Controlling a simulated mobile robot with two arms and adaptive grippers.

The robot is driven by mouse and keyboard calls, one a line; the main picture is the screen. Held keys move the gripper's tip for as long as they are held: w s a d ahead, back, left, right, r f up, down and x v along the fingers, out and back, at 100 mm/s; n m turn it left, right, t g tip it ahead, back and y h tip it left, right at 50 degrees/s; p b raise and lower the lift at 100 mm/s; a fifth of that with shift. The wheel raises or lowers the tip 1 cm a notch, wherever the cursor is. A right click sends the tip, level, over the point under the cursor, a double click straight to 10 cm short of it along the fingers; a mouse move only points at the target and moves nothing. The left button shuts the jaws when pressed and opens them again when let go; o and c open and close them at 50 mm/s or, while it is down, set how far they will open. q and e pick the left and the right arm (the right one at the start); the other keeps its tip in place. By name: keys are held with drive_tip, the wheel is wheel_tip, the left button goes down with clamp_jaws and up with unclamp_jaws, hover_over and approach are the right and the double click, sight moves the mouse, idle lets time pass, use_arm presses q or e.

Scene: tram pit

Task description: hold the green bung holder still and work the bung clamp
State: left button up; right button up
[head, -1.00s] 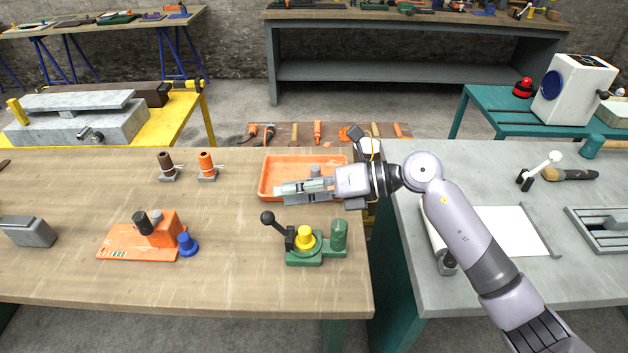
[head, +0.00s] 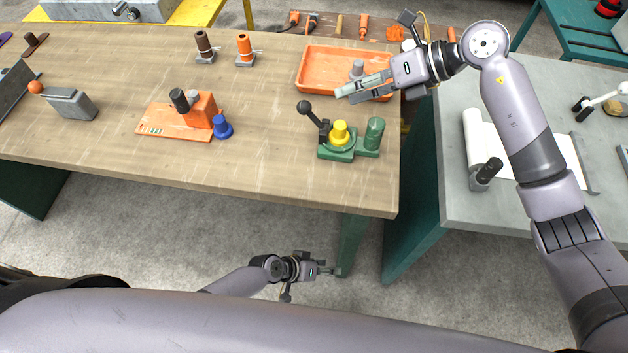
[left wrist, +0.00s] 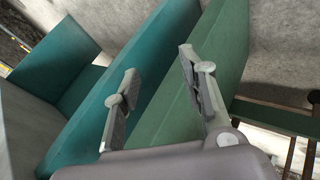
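The green bung holder (head: 337,153) stands near the right front corner of the wooden bench. A yellow bung (head: 340,133) sits upright in it, beside a green cylinder (head: 374,134). The bung clamp's black lever (head: 313,117), with a ball knob, tilts up to the left. My right gripper (head: 350,91) is above and behind the holder, over the orange tray's front edge, not touching the holder. Its fingers look close together; I cannot tell whether they grip something. My left gripper (head: 326,270) is below the bench's front edge. In the left wrist view its fingers (left wrist: 158,73) are apart and empty.
The orange tray (head: 320,62) holds a grey piece (head: 357,68). An orange fixture (head: 180,115) and a blue knob-shaped piece (head: 222,127) stand left of the holder. The bench top (head: 265,140) between is bare. A gap separates the bench from the grey-topped table (head: 455,195).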

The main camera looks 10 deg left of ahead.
use_arm(q)
drive_tip(key=d+r+n+h, duration=0.1)
drive_tip(key=d+r+h, duration=0.3)
drive_tip(key=r, duration=0.7)
drive_tip(key=d+r+n+g+h, duration=0.1)
drive_tip(key=d+r+n+h, duration=0.15)
drive_tip(key=d+r, duration=0.55)
drive_tip(key=d+r+n+h, duration=0.1)
drive_tip(key=d+r+h, duration=0.25)
drive_tip(key=r, duration=0.95)
wheel_tip(320, 180, up, 4)
drive_tip(key=w+a+n+h, duration=0.1)
drive_tip(key=w+n, duration=0.1)
drive_tip(key=n, duration=0.1)
drive_tip(key=n+t+y, duration=0.7)
drive_tip(key=n+t, duration=0.4)
drive_tip(key=n, duration=1.1)
approach(368, 141)
drive_tip(key=v, duration=0.5)
drive_tip(key=shift+s+d, duration=0.25)
drive_tip(key=shift+s, duration=0.25)
drive_tip(key=shift+w+t+y, duration=0.15)
drive_tip(key=shift+t+y, duration=0.15)
drive_tip(key=shift+y, duration=0.1)
drive_tip(key=shift+w+d, duration=0.15)
drive_tip(key=shift+w, duration=0.15)
drive_tip(key=x, duration=1.6)
drive_tip(key=shift+w+d, duration=0.1)
drive_tip(key=shift+d, duration=0.1)
drive_tip(key=shift+c, duration=0.2)
